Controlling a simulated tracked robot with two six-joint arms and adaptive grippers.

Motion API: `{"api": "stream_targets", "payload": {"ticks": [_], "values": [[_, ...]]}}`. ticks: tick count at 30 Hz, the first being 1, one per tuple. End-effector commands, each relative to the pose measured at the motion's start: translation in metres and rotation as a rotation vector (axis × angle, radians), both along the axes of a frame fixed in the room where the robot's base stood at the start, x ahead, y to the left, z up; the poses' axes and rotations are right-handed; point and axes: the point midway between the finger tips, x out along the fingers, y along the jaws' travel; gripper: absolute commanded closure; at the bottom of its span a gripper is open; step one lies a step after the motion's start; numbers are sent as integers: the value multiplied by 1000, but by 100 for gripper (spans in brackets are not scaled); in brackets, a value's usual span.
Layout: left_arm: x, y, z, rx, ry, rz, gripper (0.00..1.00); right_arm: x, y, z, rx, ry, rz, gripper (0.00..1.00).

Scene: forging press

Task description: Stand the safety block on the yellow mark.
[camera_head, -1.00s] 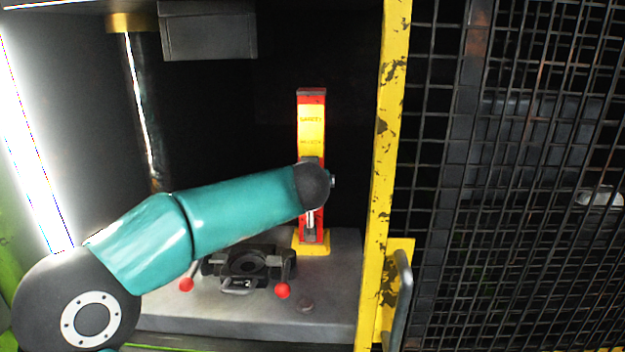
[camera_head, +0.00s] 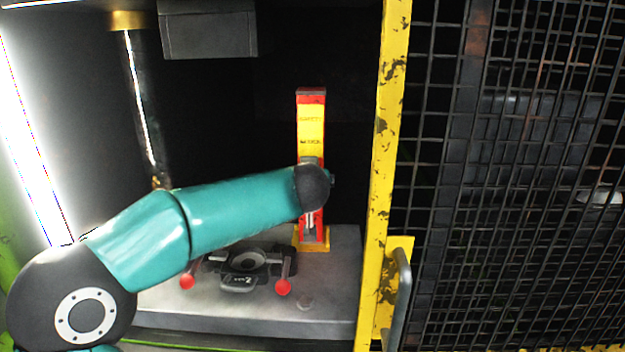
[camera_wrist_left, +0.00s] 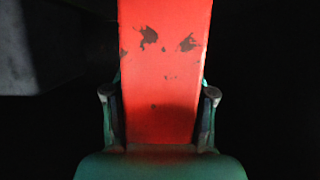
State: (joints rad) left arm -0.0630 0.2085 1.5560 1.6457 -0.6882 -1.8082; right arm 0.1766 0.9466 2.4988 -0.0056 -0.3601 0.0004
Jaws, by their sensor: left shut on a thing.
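The safety block (camera_head: 311,125) is a tall red and yellow post with lettering on its yellow face. It stands upright at the back right of the grey press bed. Its foot is at the yellow mark (camera_head: 313,247), which shows around the base; whether it touches the surface I cannot tell. My left gripper (camera_wrist_left: 160,105) is shut on the block, one finger on each side of its worn red face in the left wrist view. In the head view my left arm hides the middle of the block and most of the gripper. My right gripper is not in view.
A dark die fixture (camera_head: 245,262) with two red-knobbed levers sits on the press bed (camera_head: 200,312), left of the block. A yellow post (camera_head: 388,130) and a mesh guard (camera_head: 520,180) bound the right. A grey ram block (camera_head: 208,30) hangs above.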

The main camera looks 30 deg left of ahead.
Motion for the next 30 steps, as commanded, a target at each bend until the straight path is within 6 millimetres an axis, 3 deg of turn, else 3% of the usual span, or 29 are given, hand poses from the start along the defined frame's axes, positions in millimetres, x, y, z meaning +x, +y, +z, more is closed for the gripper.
{"api": "stream_targets", "payload": {"ticks": [1,2,6,20,30], "values": [[0,1,2,2,-6,-1,100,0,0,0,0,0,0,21],[0,1,3,3,-7,-1,40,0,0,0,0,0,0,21],[0,0,2,1,-5,-1,17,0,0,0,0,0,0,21],[-5,-4,1,-1,2,-1,15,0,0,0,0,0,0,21],[-51,-32,25,0,-3,-4,15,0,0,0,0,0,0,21]]}}
